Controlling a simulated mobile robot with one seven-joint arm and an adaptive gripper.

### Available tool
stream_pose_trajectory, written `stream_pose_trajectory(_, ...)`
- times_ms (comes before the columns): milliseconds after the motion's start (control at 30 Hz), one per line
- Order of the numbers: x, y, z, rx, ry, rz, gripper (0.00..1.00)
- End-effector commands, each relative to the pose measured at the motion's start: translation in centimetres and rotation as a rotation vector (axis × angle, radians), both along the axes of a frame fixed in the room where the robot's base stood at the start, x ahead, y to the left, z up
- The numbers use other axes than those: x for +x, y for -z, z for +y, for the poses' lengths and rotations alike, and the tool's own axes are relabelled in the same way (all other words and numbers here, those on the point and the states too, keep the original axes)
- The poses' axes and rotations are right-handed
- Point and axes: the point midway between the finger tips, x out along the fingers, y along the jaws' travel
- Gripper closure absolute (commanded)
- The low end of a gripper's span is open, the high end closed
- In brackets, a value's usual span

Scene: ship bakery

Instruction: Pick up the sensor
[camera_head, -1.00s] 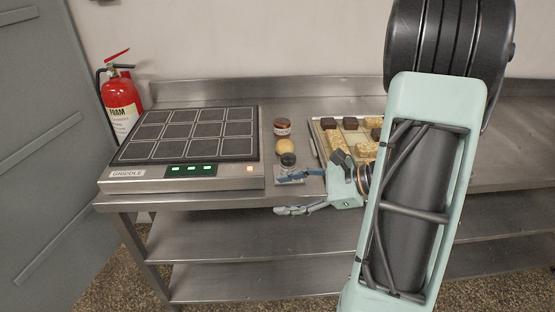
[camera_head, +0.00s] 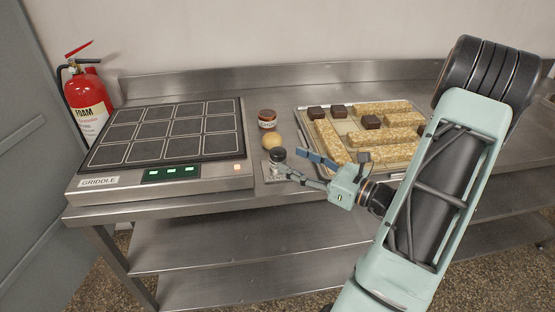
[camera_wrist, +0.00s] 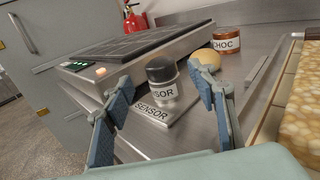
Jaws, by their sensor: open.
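The sensor (camera_wrist: 162,85) is a small upright cylinder with a dark top and a pale label ending in "SOR". It stands on a grey plate marked "SENSOR" (camera_wrist: 152,115), on the steel counter near the griddle's right front corner. It also shows in the head view (camera_head: 277,156), partly behind a finger. My gripper (camera_head: 298,162) is open and comes in from the right, low over the counter. In the wrist view my gripper's blue-padded fingers (camera_wrist: 167,78) stand apart, with the sensor seen between them. I cannot tell whether either finger touches it.
The griddle (camera_head: 99,182) stands left of the sensor. A round tan bun (camera_head: 272,142) and a jar marked "CHOC" (camera_head: 267,119) stand just behind it. A tray (camera_head: 345,106) of bars and brown blocks lies to the right. A fire extinguisher (camera_head: 88,104) is at the far left.

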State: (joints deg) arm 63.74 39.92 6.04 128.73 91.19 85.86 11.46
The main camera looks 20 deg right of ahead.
Motion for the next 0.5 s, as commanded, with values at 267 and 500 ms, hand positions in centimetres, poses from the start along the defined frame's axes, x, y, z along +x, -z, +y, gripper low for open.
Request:
stream_pose_trajectory(267,2.4,0.2,1.3,-0.001,-0.003,0.000,0.48)
stream_pose_trajectory(500,5.0,0.3,2.7,-0.001,-0.002,0.000,0.48)
